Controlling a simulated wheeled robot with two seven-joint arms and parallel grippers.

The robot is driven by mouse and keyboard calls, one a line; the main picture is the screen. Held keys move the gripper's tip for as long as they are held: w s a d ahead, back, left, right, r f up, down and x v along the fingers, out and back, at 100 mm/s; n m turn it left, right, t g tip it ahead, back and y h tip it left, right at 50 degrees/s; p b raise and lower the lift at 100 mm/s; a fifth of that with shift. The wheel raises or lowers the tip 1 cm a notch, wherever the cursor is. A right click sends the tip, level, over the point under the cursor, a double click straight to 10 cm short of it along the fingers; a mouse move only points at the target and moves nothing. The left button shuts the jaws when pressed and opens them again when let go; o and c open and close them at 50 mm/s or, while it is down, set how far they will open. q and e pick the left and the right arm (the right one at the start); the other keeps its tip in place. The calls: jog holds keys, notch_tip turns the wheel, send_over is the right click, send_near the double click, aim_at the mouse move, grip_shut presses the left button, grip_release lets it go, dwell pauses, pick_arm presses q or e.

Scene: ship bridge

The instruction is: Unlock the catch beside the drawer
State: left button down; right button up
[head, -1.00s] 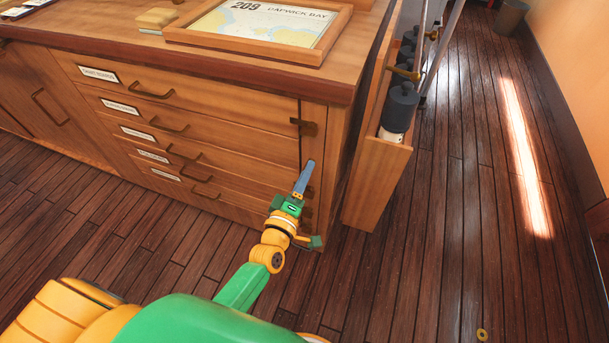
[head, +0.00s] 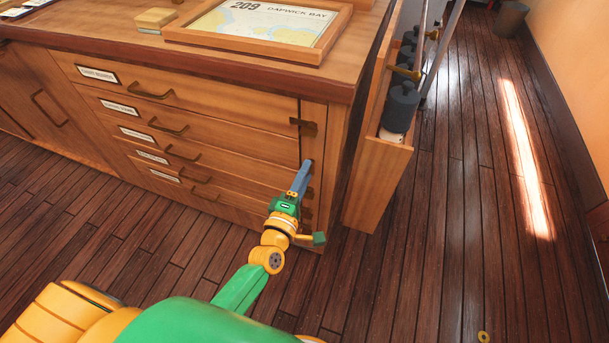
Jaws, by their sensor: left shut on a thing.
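The wooden chest has a stack of labelled drawers (head: 215,105) with dark pull handles. Along its right edge runs a narrow upright strip with small dark brass catches. The upper catch (head: 303,127) is in plain view and sits crosswise beside the top drawer. My left gripper (head: 302,172) is against this strip, lower down beside the lower drawers. Its blue-grey fingers are shut on a catch there, which they mostly hide; I cannot tell how far it is turned. Small brass bits (head: 309,194) show just right of the fingers. My right gripper is out of view.
A framed chart (head: 262,28) and a small tan block (head: 156,19) lie on the chest top. A tall pull-out rack (head: 375,180) with dark grey cylinders juts out right of the chest. A bin (head: 510,19) stands far back.

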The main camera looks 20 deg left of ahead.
pick_arm(q)
jog(key=shift+c, duration=1.8)
grip_release()
jog(key=s, duration=0.7)
jog(key=shift+a, duration=0.15)
